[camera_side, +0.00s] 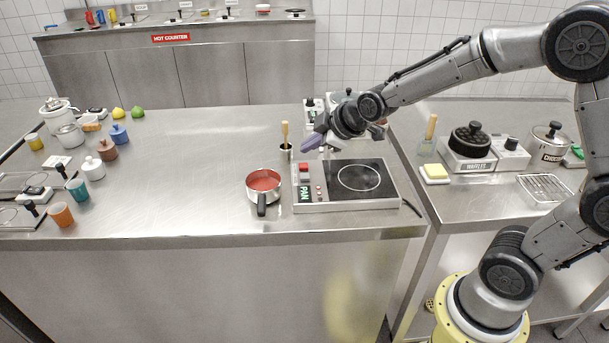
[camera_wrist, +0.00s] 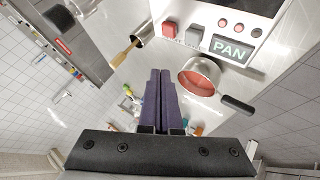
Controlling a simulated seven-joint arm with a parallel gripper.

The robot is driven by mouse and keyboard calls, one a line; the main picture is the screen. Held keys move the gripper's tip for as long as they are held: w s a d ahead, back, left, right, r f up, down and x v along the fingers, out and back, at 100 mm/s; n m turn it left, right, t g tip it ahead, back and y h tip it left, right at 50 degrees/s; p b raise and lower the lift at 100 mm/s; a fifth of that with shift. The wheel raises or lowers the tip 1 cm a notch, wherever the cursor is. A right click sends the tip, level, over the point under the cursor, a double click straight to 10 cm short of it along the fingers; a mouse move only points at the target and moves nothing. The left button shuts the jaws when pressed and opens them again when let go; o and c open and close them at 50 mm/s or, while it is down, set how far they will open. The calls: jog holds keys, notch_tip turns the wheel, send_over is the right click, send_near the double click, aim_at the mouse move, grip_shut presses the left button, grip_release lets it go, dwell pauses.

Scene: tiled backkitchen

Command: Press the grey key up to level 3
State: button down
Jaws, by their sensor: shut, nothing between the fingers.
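The hotplate unit (camera_side: 352,205) stands near the counter's front right edge, with a black top and a white ring. On its left panel are a red key (camera_side: 303,167), the grey key (camera_side: 304,178) just in front of it, and a PAN label. The wrist view shows the red key (camera_wrist: 169,30), the grey key (camera_wrist: 194,37) and small reddish lights (camera_wrist: 239,27); I cannot tell which are lit. My gripper (camera_side: 312,143), with purple fingers, is shut and empty, above and behind the panel, apart from the keys. Its fingers (camera_wrist: 159,73) show closed together in the wrist view.
A pan with red contents (camera_side: 264,182) stands left of the hotplate, its handle toward the front edge. A metal pot with a wooden-handled tool (camera_side: 285,145) stands behind the panel, close to my gripper. Jars and cups are far left; the counter's middle is clear.

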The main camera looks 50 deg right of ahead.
aim_at(309, 177)
notch_tip(309, 177, up, 4)
jog(key=shift+f, duration=0.1)
dwell(0.7)
jog(key=shift+f, duration=4.4)
jog(key=shift+f, duration=0.4)
